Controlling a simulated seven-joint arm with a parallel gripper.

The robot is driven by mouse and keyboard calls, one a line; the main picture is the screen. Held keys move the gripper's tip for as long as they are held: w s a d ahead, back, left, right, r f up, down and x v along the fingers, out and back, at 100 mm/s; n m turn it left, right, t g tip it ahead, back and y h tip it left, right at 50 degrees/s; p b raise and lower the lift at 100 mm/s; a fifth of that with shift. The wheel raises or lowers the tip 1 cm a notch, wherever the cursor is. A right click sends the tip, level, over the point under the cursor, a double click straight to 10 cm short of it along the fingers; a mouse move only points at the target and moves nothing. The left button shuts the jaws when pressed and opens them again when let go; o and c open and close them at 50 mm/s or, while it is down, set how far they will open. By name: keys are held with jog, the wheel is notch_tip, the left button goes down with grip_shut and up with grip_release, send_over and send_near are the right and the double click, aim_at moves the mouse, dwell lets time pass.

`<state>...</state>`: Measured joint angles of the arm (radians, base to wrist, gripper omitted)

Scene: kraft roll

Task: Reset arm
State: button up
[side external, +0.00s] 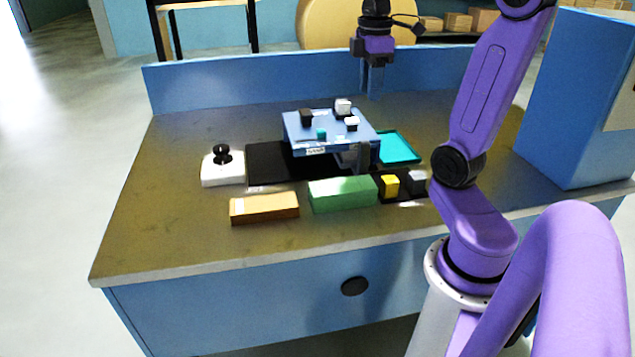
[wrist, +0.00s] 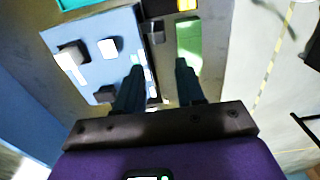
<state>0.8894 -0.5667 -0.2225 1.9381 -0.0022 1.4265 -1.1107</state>
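My purple arm reaches over the bench from the right. My gripper (side external: 375,90) hangs fingers-down above the back of the bench, behind and above the blue box. In the wrist view my gripper (wrist: 160,72) shows two dark fingers spread apart with nothing held between them. The blue box (side external: 305,133) stands near the middle of the bench with small black, white and teal blocks on top. The box also shows in the wrist view (wrist: 110,22), left of the fingers.
On the bench (side external: 170,255) are a white base with a black knob (side external: 222,168), a black mat (side external: 265,165), an orange block (side external: 264,208), a green block (side external: 343,194), a yellow block (side external: 389,186) and a teal tray (side external: 400,147). A large blue cabinet (side external: 575,110) stands right. The front left is clear.

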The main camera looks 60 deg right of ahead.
jog(key=a+f+n, duration=0.1)
jog(key=a+f, duration=0.3)
jog(key=a, duration=0.5)
jog(key=s+a+f+n, duration=0.1)
jog(key=s+a+f, duration=0.3)
jog(key=s+a, duration=0.3)
jog(key=s+a+f+n, duration=0.1)
jog(key=s+a+f, duration=0.3)
jog(key=s+a, duration=0.3)
jog(key=shift+f+n, duration=0.3)
jog(key=shift+f, duration=0.1)
